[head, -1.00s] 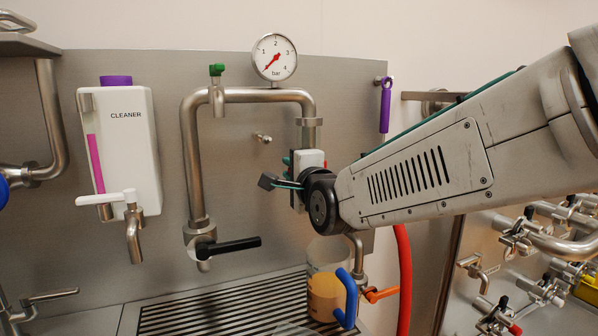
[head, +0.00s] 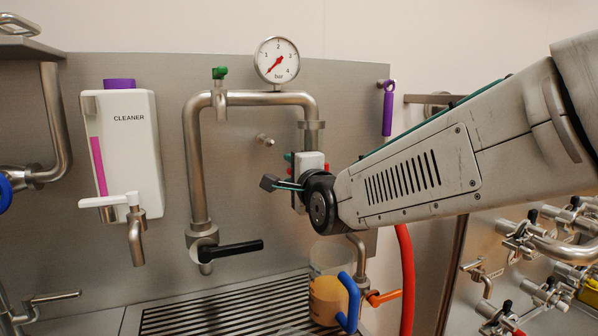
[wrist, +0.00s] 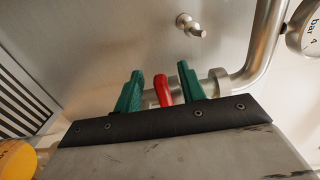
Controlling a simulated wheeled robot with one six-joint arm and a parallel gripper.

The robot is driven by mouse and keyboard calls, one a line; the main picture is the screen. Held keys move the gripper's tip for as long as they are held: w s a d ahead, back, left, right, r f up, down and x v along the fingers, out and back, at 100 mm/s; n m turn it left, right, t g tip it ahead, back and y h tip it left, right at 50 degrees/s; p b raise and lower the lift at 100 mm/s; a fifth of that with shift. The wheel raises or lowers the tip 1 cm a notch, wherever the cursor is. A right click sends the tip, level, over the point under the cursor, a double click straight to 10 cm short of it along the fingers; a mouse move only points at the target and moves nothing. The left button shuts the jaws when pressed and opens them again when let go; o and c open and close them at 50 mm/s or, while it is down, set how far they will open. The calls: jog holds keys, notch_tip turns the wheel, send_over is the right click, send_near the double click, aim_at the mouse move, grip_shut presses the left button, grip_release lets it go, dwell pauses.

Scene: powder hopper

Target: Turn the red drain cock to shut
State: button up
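The red cock handle (wrist: 162,90) shows in the wrist view as a short red lever. It stands between the two green fingers of my gripper (wrist: 160,82), with a narrow gap visible on each side. The fingers are open around it, not seen pressing on it. In the head view my gripper (head: 288,174) is at the vertical pipe below the gauge, reached from the right. There the cock is mostly hidden behind my gripper and wrist, and the angle of its lever is hard to judge.
A pressure gauge (head: 277,60) tops the pipe loop. A valve with a black lever (head: 228,248) is left of my gripper. A jug with a blue handle (head: 348,300) stands below on the slotted drain tray (head: 220,310), beside an orange lever (head: 385,298). A cleaner dispenser (head: 125,150) hangs left.

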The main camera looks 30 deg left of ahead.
jog(key=v, duration=0.8)
jog(key=shift+s, duration=0.25)
jog(key=shift+d, duration=0.15)
